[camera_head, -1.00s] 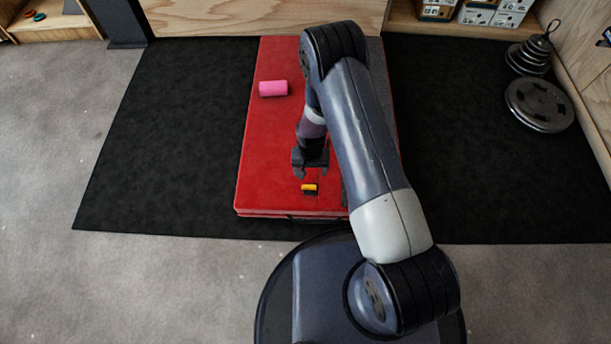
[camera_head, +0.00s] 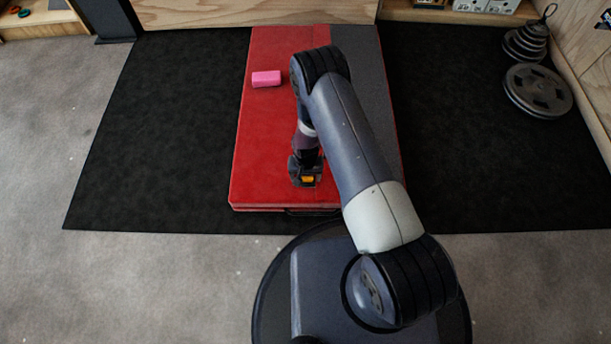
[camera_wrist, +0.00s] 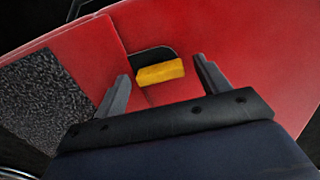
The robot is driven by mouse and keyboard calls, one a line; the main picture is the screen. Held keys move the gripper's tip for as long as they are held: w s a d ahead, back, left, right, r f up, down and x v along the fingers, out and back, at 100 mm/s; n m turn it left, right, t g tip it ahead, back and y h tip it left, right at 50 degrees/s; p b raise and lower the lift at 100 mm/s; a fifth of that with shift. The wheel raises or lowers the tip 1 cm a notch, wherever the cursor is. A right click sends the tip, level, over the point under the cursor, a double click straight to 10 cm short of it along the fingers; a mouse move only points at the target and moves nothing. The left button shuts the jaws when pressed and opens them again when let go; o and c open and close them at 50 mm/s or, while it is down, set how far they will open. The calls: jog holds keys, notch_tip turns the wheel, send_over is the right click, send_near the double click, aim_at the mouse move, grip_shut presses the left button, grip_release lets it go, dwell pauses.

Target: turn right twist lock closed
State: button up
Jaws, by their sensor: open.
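The twist lock is a small yellow piece (camera_head: 308,180) on a dark base, near the front edge of the red mat (camera_head: 265,150). In the wrist view the yellow twist lock (camera_wrist: 161,72) lies crosswise, slightly tilted, with its black base showing behind it. My gripper (camera_head: 306,178) is open and low over the mat at the lock. In the wrist view its two fingers (camera_wrist: 160,82) stand on either side of the yellow piece, with a gap to each. I cannot tell whether the fingertips touch the mat.
A pink roll (camera_head: 266,78) lies on the mat farther back. A grey textured strip (camera_head: 365,90) runs along the mat's right side. Weight plates (camera_head: 538,90) rest on the black floor mat (camera_head: 455,170) at the right. The floor mat at the left is clear.

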jog(key=shift+c, duration=0.2)
jog(key=c, duration=0.9)
jog(key=shift+c, duration=0.2)
jog(key=m+b, duration=0.2)
jog(key=m, duration=0.1)
jog(key=shift+f+m, duration=0.1)
jog(key=shift+m, duration=0.3)
jog(key=m+b, duration=0.2)
jog(key=m, duration=0.3)
jog(key=shift+b, duration=0.3)
jog(key=m+b, duration=0.1)
jog(key=m, duration=0.4)
jog(key=shift+m+b, duration=0.6)
jog(key=shift+m, duration=1.4)
